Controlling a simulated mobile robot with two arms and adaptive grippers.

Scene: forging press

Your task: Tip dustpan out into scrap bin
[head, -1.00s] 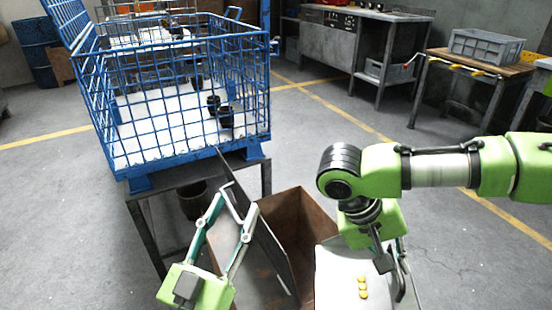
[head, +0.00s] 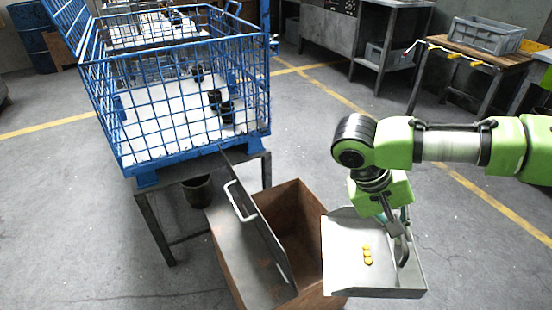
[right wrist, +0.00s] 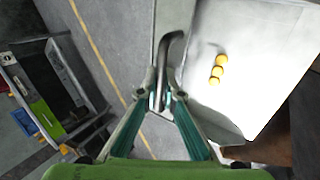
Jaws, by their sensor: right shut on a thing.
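My right gripper (head: 398,228) is shut on the handle of a pale grey dustpan (head: 342,240). A few small yellow round pieces (head: 367,255) lie in a row on its pan. The pan looks about level, with its left edge by the right side of the open brown scrap bin (head: 300,210). In the right wrist view the gripper's fingers (right wrist: 162,100) hold the dark bent handle, with the yellow pieces (right wrist: 217,70) beside it. The bin's grey lid (head: 240,250) stands open at the left, its white handle (head: 238,203) free. My left gripper is out of view.
A blue wire cage (head: 185,145) on a dark metal stand (head: 160,235) stands behind and left of the bin. A dark bucket (head: 196,190) is under it. A wooden-topped table with a grey crate (head: 487,35) stands at the back right. The floor between is clear.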

